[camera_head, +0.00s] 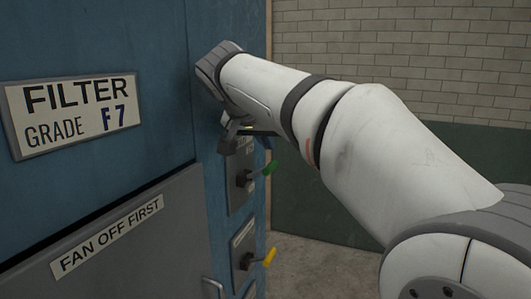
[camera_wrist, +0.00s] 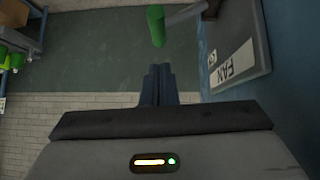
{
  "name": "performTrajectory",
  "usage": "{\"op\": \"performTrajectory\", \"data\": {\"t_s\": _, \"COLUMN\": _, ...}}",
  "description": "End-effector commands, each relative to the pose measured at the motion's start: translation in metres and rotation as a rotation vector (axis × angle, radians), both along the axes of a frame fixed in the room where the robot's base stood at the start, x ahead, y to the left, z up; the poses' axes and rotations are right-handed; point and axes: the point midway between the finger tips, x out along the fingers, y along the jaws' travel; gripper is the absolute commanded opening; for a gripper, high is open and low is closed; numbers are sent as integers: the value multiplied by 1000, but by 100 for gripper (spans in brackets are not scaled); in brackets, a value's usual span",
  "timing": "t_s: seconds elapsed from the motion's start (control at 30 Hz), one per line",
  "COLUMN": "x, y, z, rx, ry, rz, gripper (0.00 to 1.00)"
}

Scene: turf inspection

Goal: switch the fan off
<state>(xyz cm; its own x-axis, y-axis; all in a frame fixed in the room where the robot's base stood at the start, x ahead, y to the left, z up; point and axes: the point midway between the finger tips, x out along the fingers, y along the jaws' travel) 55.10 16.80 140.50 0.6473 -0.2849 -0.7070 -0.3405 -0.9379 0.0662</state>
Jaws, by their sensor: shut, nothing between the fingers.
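A rotary switch with a green-tipped lever (camera_head: 264,170) sits on a grey plate (camera_head: 236,203) on the blue cabinet. In the wrist view the green tip (camera_wrist: 157,25) is just beyond my fingers, and the plate (camera_wrist: 256,20) carries a label reading FAN (camera_wrist: 237,62). In the head view the lever points out to the right and slightly up. My gripper (camera_wrist: 158,70) is shut and empty. Its fingers appear close to the lever, above it in the head view; I cannot tell whether they touch.
A second switch with a yellow-tipped lever (camera_head: 268,257) is below on the same cabinet (camera_head: 160,50). A FILTER sign (camera_head: 72,112) and a grey panel marked FAN OFF FIRST (camera_head: 107,235) are at left. The floor (camera_head: 320,262) to the right is clear.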

Motion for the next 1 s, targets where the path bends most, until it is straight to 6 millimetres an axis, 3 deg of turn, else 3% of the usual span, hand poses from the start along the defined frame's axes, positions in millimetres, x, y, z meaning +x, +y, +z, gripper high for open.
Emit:
{"op": "performTrajectory", "data": {"t_s": 0.27, "x": -2, "y": -1, "z": -27, "rx": 0, "ry": 0, "rz": 1, "gripper": 0}}
{"op": "performTrajectory", "data": {"t_s": 1.0, "x": -6, "y": 4, "z": -34, "rx": 52, "ry": -19, "rz": 18, "gripper": 0}}
